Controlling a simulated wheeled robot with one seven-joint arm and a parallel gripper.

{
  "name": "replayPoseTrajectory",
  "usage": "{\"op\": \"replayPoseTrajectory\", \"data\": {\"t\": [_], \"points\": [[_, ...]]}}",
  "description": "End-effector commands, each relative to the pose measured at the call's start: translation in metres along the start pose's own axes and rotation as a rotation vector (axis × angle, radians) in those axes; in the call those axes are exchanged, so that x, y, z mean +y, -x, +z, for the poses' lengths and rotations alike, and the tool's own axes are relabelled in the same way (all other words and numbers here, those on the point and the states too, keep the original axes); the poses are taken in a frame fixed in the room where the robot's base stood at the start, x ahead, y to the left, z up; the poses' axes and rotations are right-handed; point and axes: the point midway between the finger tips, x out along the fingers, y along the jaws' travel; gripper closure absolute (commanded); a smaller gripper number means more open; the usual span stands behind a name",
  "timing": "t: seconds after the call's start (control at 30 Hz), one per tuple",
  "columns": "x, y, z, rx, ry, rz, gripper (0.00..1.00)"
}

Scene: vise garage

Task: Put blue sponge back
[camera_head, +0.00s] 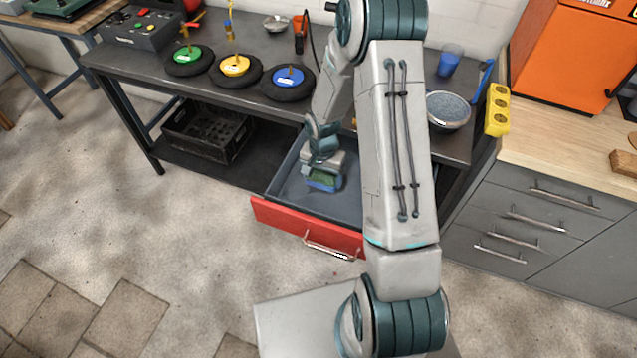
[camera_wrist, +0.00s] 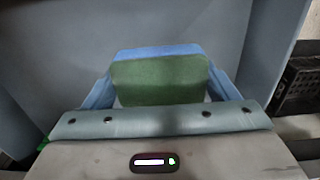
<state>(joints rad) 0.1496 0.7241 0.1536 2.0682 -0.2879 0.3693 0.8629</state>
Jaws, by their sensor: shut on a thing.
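The blue sponge (camera_head: 324,181) has a green face and a blue layer; it is between the fingers of my gripper (camera_head: 322,184), over the open drawer. In the wrist view the sponge (camera_wrist: 160,80) sits between the two light-blue fingers of my gripper (camera_wrist: 160,92), with its green side toward the camera. My gripper is shut on it. The drawer (camera_head: 307,232) has a red front and a grey inside, and is pulled out below the workbench. I cannot tell whether the sponge touches the drawer floor. My arm hides the drawer's right part.
The dark workbench (camera_head: 130,62) holds green, yellow and blue discs (camera_head: 288,77), a bowl (camera_head: 448,110) and a blue cup (camera_head: 449,60). A black crate (camera_head: 208,132) stands on the lower shelf, left of the drawer. A grey cabinet (camera_head: 520,215) is at the right. Floor at the left is clear.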

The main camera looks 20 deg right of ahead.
Motion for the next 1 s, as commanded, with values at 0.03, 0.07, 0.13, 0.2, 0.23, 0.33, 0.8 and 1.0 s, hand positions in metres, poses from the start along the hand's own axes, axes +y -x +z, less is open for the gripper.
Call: {"op": "replayPoseTrajectory", "data": {"t": [0.03, 0.07, 0.13, 0.2, 0.23, 0.33, 0.8, 1.0], "points": [[-0.005, -0.003, 0.002, -0.001, 0.003, 0.001, 0.41], [-0.008, -0.004, 0.002, -0.001, 0.001, 0.001, 0.41], [-0.011, -0.007, 0.002, -0.001, 0.0, 0.001, 0.41], [-0.011, -0.011, 0.002, -0.002, 0.0, 0.002, 0.41], [-0.011, -0.014, 0.003, -0.002, 0.0, 0.002, 0.41], [-0.011, -0.028, 0.003, -0.004, 0.0, 0.003, 0.41], [-0.011, -0.047, 0.002, 0.0, -0.001, 0.0, 0.41], [-0.011, -0.05, 0.002, 0.0, 0.0, 0.001, 0.08]]}}
